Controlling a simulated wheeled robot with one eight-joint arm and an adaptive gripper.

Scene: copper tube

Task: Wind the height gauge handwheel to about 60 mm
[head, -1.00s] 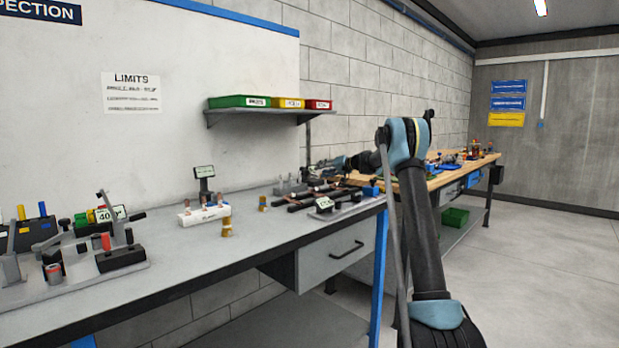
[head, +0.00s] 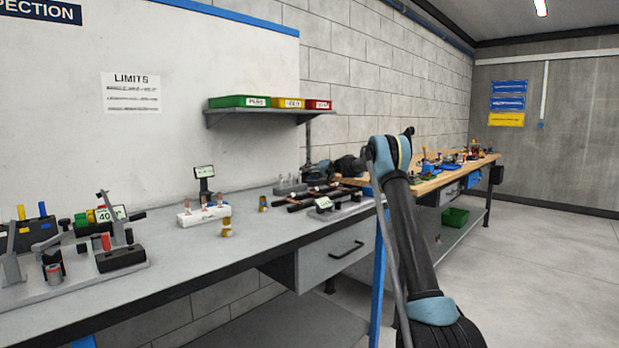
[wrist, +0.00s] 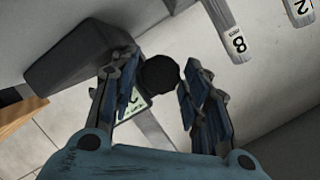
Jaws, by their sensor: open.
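In the wrist view a dark round knob (wrist: 159,74), which looks like the handwheel, lies between and just beyond the fingertips of my gripper (wrist: 156,84). The gripper is open, its fingers on either side of the knob; I cannot tell whether they touch it. A dark grey body (wrist: 75,60) is beside the knob. A pale display with a dark digit (wrist: 135,104) is partly hidden behind the left finger; its reading is not legible. In the head view my gripper (head: 318,172) is small at the bench's far end, near a grey upright post (head: 307,140).
Grey pieces marked 8 (wrist: 238,42) and 12 (wrist: 302,10) are at the wrist view's upper right. In the head view, dark bars (head: 318,196), a white block with copper tubes (head: 202,215) and fixtures (head: 75,262) stand on the bench (head: 200,262). A shelf with bins (head: 268,109) hangs above.

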